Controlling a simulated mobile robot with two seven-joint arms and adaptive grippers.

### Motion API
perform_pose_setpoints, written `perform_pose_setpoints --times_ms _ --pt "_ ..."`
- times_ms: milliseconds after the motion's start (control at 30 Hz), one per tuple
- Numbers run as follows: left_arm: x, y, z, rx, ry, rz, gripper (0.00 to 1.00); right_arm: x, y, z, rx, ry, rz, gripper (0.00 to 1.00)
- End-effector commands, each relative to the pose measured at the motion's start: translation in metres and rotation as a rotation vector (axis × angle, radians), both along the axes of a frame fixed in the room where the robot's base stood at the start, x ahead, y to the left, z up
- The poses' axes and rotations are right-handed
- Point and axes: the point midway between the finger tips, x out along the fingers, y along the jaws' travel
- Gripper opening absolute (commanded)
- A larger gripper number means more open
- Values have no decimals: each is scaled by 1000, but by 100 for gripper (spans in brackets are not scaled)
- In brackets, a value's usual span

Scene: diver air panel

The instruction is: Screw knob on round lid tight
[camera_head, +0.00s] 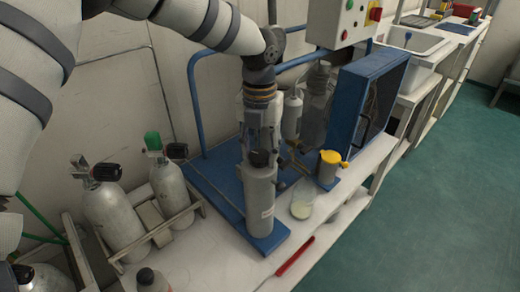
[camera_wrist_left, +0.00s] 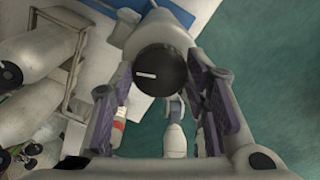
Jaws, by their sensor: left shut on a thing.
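A black knob (camera_head: 261,158) with a white mark sits on the round lid of an upright grey cylinder (camera_head: 261,200). The cylinder stands on a blue base plate (camera_head: 270,240). My left gripper (camera_head: 261,142) points down from above, with its fingers at the knob. In the left wrist view the knob (camera_wrist_left: 160,72) lies between the two fingertips (camera_wrist_left: 160,80), and the gripper is shut on it. The fingers partly hide the lid, and I cannot tell whether the knob is seated tight. My right gripper is not in view.
Gas bottles (camera_head: 113,212) stand in a rack at left. A yellow-topped cup (camera_head: 331,158), a glass dish (camera_head: 302,203) and a red-handled tool (camera_head: 295,256) lie right of the cylinder. A blue-framed panel (camera_head: 362,105) stands behind. The worktop's front is partly clear.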

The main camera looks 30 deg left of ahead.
Motion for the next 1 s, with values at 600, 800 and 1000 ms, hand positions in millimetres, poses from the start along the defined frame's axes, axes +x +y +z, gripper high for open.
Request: perform_pose_setpoints --times_ms 600,800,1000 --pt "-1 0 -3 0 7 -320 14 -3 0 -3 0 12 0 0" --pt "-2 0 -3 0 7 -342 14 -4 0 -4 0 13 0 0" --pt "-2 0 -3 0 7 -344 14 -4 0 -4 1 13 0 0"
